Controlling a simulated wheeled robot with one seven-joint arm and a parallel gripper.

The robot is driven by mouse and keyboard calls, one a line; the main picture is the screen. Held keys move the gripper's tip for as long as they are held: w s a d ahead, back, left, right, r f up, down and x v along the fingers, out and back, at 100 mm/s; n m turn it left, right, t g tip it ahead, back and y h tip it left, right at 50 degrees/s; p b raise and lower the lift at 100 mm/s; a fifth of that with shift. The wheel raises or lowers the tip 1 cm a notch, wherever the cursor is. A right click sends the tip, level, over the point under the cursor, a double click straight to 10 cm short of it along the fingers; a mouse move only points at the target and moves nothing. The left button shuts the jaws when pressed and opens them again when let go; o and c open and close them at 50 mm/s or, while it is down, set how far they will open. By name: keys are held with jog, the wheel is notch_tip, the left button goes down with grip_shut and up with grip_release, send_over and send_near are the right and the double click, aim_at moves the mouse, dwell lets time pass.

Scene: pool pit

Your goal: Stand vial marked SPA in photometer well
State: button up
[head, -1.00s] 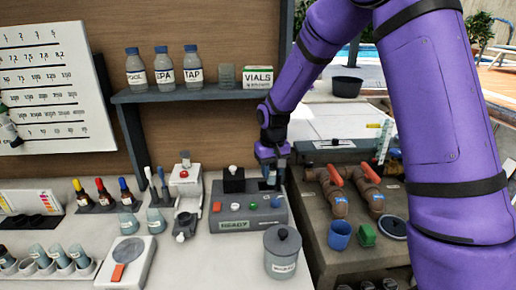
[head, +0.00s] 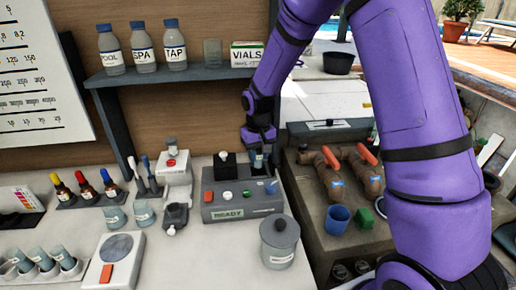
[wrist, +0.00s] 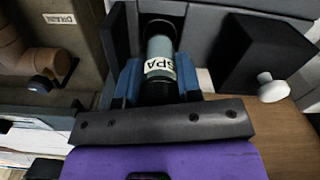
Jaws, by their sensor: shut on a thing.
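The vial marked SPA (wrist: 160,62) is a grey-teal cylinder with a white label and a dark cap. My gripper (wrist: 158,80) is shut on it, with blue fingers on either side near the cap. The vial's far end meets a dark round opening in the wrist view; I cannot tell how deep it is in. In the head view, my gripper (head: 258,148) is over the back right of the grey photometer (head: 215,201), which reads READY. The vial (head: 258,163) shows small below the fingers. The well itself is mostly hidden.
A black block with a white knob (wrist: 265,55) stands beside the gripper. A lidded grey pot (head: 279,240) is in front of the photometer. Pipes with orange handles (head: 330,160) are to the right. A shelf (head: 180,76) with bottles is behind.

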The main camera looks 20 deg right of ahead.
aim_at(259, 166)
jog(key=shift+f, duration=0.25)
jog(key=shift+f, duration=1.2)
dwell(0.4)
jog(key=shift+f, duration=0.9)
jog(key=shift+s, duration=0.1)
jog(key=o, duration=1)
jog(key=shift+d, duration=0.15)
